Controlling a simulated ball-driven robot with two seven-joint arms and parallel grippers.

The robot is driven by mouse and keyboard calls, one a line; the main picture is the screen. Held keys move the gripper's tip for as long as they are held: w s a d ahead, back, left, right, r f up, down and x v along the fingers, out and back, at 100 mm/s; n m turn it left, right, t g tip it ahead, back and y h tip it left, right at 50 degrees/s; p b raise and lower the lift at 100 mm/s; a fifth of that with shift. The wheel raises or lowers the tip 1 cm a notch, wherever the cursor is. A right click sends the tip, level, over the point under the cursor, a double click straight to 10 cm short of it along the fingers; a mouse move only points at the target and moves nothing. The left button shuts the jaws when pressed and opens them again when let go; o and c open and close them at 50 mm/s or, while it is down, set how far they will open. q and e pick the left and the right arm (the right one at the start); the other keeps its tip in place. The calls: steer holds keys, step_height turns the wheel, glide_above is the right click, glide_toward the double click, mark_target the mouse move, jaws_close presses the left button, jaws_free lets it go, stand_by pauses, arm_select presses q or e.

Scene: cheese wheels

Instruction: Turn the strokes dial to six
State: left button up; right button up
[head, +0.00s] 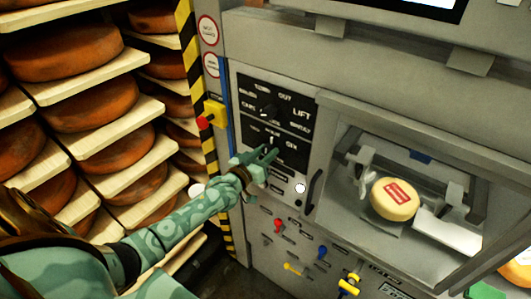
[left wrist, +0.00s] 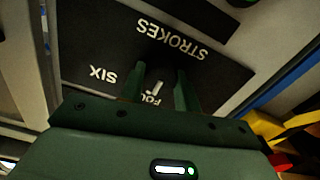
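The strokes dial (head: 271,142) is on the lower black plate of the machine's panel, with a white pointer mark standing upright toward a small label above it. The word SIX (head: 291,146) is to its right. My left gripper (head: 268,153) is just in front of and below the dial, its two fingers apart. In the left wrist view, which is upside down, the white mark (left wrist: 158,88) shows between the open fingers (left wrist: 161,76), beside a partly hidden label starting FOU. SIX (left wrist: 103,74) and STROKES (left wrist: 170,38) are readable there. Finger contact with the dial cannot be told. My right gripper is out of view.
A second dial (head: 269,108) with a LIFT label is above. A yellow box with a red button (head: 210,116) is to the left. Wooden shelves of cheese wheels (head: 95,105) fill the left. A cheese with a red label (head: 394,199) sits in the machine bay at right.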

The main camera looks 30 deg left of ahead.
arm_select(q)
steer(key=shift+c, duration=1.2)
steer(key=shift+m, duration=0.3)
steer(key=m+p, duration=0.1)
steer(key=m, duration=0.7)
steer(key=shift+m, duration=0.3)
steer(key=o, duration=1)
steer(key=shift+c, duration=0.2)
